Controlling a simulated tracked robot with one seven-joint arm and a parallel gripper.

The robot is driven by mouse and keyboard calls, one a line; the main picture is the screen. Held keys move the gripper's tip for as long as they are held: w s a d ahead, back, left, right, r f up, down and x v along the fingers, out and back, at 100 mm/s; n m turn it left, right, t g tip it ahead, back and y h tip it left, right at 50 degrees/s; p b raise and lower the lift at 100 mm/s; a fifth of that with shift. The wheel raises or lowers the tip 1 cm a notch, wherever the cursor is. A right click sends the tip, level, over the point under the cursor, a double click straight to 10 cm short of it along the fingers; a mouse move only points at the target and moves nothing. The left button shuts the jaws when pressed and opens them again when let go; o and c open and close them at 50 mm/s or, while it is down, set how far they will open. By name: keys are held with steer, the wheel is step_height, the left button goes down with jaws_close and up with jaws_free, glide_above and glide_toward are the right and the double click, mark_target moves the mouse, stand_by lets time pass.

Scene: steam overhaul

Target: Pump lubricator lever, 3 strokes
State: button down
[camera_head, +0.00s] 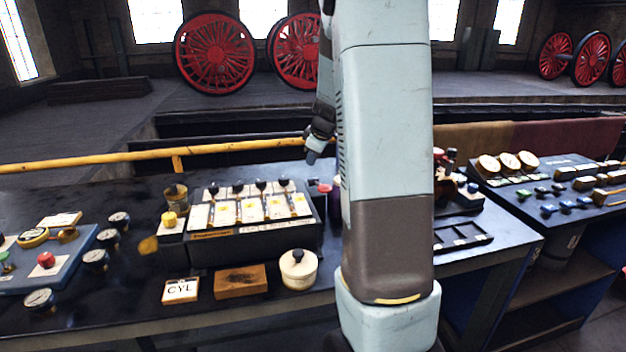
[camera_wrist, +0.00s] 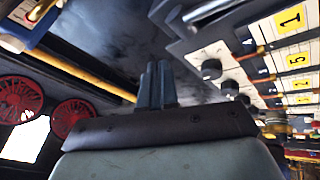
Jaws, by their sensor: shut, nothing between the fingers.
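The lubricator (camera_head: 255,245) is a dark box on the bench in the head view, with a row of numbered white and yellow plates and black knobs on top. A small red-topped part (camera_head: 324,187) shows at its right end; I cannot tell whether it is the lever, as my arm hides what lies beside it. My gripper (camera_head: 311,158) is above and behind the lubricator's right end, pointing down, apart from it. In the wrist view my fingers (camera_wrist: 157,82) are together and empty, and the lubricator's plates (camera_wrist: 291,56) and black knobs (camera_wrist: 211,69) are to their right.
A yellow rail (camera_head: 100,161) runs behind the bench. A CYL card (camera_head: 180,291), a wooden block (camera_head: 240,281) and a lidded cream pot (camera_head: 298,269) stand in front of the lubricator. A blue gauge board (camera_head: 60,262) lies left; a dark tray (camera_head: 462,237) lies right.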

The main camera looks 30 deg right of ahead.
mark_target(314, 179)
steer(key=shift+s+a+f, duration=0.1)
steer(key=shift+s+f, duration=0.05)
steer(key=shift+f, duration=0.4)
steer(key=shift+s+f, duration=0.15)
steer(key=shift+f, duration=0.35)
steer(key=shift+s+f, duration=0.2)
steer(key=shift+f, duration=0.3)
stand_by(1.9)
steer(key=shift+s+a+f, duration=0.1)
steer(key=shift+s+f, duration=0.25)
steer(key=shift+f, duration=0.3)
steer(key=shift+s+a+f, duration=0.1)
steer(key=shift+s+f, duration=0.25)
steer(key=shift+f, duration=0.25)
stand_by(1.5)
steer(key=shift+w+d+r, duration=0.1)
steer(key=shift+r, duration=0.1)
steer(key=shift+w+r, duration=0.2)
steer(key=shift+r, duration=0.25)
steer(key=shift+w+r, duration=0.3)
steer(key=shift+r, duration=0.2)
steer(key=shift+w+d+r, duration=0.1)
steer(key=shift+w+r, duration=0.1)
steer(key=shift+r, duration=0.5)
steer(key=shift+w+d+r, duration=0.1)
steer(key=shift+w+r, duration=0.15)
steer(key=shift+r, duration=0.45)
steer(key=shift+w+r, duration=0.2)
steer(key=shift+r, duration=0.5)
